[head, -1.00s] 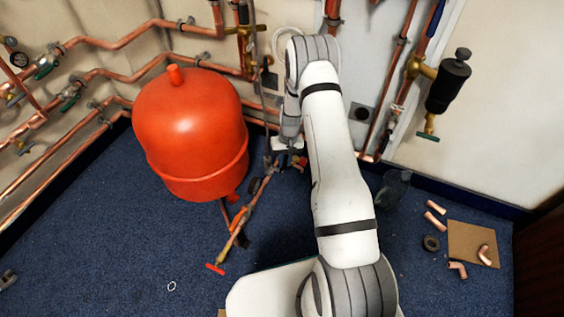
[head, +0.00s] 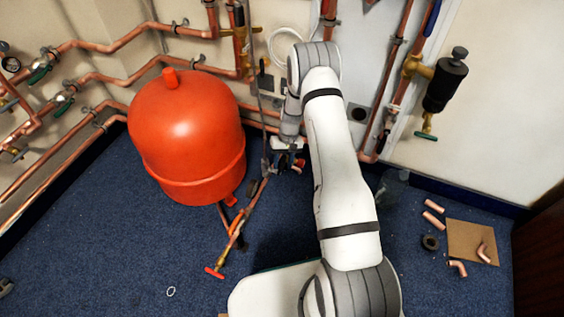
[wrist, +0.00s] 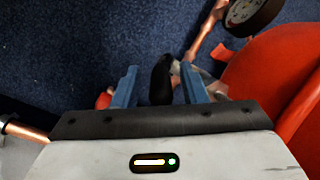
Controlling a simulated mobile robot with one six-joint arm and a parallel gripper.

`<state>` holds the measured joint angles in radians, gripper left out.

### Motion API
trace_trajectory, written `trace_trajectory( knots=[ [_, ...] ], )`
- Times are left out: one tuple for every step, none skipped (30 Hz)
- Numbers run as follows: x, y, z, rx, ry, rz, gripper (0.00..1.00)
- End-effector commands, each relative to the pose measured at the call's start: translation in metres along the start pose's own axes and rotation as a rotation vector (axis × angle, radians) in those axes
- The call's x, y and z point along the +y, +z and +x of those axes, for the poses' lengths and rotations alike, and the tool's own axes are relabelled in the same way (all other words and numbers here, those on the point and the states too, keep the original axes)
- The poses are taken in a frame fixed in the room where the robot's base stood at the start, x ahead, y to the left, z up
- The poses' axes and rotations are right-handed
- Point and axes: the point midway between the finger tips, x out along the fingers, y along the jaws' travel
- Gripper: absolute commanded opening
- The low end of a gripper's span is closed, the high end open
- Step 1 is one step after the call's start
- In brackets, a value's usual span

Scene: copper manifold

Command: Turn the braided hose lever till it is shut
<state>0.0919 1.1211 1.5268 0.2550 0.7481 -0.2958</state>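My gripper (wrist: 158,84) shows two blue fingers spread apart in the wrist view. A dark, rounded, upright piece (wrist: 162,77) stands between them, with a gap on the left finger's side; it may be the braided hose lever, but I cannot tell for sure. A metal and copper fitting is partly visible beside the right finger. A small red part (wrist: 104,98) shows just outside the left finger. In the head view my gripper (head: 287,158) is low beside the pipework, right of the red tank, and my arm hides part of that area.
The red tank (head: 188,135) stands close on the left and fills the right of the wrist view (wrist: 278,78). A round dark-rimmed gauge (wrist: 250,10) is near it. Copper pipes line the walls. Loose copper fittings (head: 434,220) lie on the blue floor at right.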

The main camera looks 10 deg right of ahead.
Motion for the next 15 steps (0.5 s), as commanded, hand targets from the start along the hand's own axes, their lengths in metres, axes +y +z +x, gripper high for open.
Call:
trace_trajectory(
  knots=[
    [0.000, 0.000, 0.000, 0.000, 0.000, -0.001, 0.39],
    [0.000, 0.000, 0.000, 0.001, 0.000, -0.001, 0.39],
    [-0.001, 0.000, 0.000, 0.001, 0.000, -0.001, 0.39],
    [-0.001, 0.000, 0.000, 0.001, 0.000, -0.001, 0.39],
    [-0.001, 0.000, -0.001, 0.001, 0.000, -0.001, 0.39],
    [-0.001, 0.000, -0.002, 0.001, 0.000, -0.001, 0.39],
    [-0.001, 0.000, -0.003, 0.001, 0.001, -0.001, 0.39],
    [-0.001, 0.000, -0.005, 0.002, 0.000, -0.001, 0.39],
    [-0.001, -0.001, -0.008, 0.002, 0.000, -0.001, 0.39],
    [-0.001, 0.000, -0.011, 0.002, 0.000, -0.001, 0.39],
    [-0.001, 0.000, -0.015, 0.002, 0.000, -0.001, 0.39],
    [-0.001, 0.000, -0.021, 0.002, 0.000, -0.001, 0.39],
    [-0.001, 0.000, -0.025, 0.003, 0.000, 0.000, 0.39],
    [-0.001, -0.001, -0.030, 0.003, 0.000, 0.000, 0.39],
    [-0.001, -0.001, -0.037, 0.004, 0.000, 0.000, 0.39]
  ],
)
